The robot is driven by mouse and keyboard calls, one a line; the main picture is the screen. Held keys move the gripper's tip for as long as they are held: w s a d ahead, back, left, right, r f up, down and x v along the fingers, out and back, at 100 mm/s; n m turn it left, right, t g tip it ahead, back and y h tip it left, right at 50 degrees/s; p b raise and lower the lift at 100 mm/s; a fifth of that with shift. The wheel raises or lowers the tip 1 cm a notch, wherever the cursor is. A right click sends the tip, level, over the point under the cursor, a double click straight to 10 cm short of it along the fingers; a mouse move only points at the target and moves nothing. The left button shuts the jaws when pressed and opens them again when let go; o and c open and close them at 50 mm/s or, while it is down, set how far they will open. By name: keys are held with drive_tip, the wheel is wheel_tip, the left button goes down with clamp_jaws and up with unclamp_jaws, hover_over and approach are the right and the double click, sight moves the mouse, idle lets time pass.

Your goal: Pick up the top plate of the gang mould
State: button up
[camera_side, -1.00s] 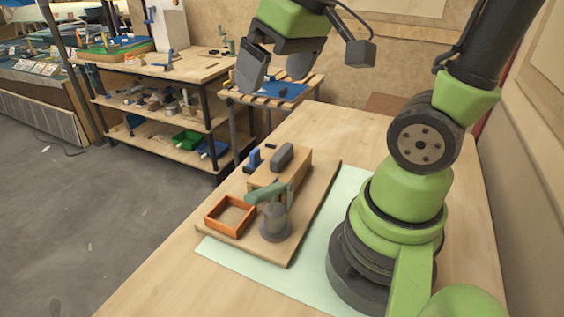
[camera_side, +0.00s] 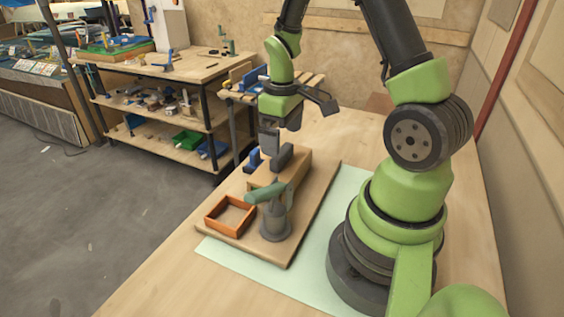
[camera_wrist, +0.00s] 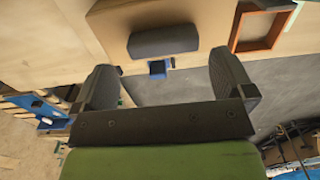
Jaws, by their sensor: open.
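The gang mould is a tan wooden block (camera_side: 297,168) on a tan board, with a dark grey rounded handle (camera_side: 283,157) on top. I cannot make out a seam between its top plate and the rest. In the wrist view the grey handle (camera_wrist: 163,41) lies crosswise on the tan face. My gripper (camera_side: 281,142) points down just above the handle, fingers apart and empty. In the wrist view my gripper (camera_wrist: 166,73) has its two dark fingers spread wide, one to each side of the handle's span. I cannot tell the exact gap in height.
A blue clamp (camera_side: 254,160) stands beside the block's far left end. A grey-green cylinder fixture (camera_side: 274,217) stands close in front of the block. An orange open frame (camera_side: 230,216) lies at the board's left. The table (camera_side: 170,285) is clear at the front.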

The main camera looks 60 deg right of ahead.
sight(282, 151)
wheel_tip(282, 151, down, 5)
drive_tip(key=shift+a+r, duration=0.1)
drive_tip(key=shift+a, duration=0.05)
drive_tip(key=c, duration=0.9)
drive_tip(key=shift+r, duration=0.15)
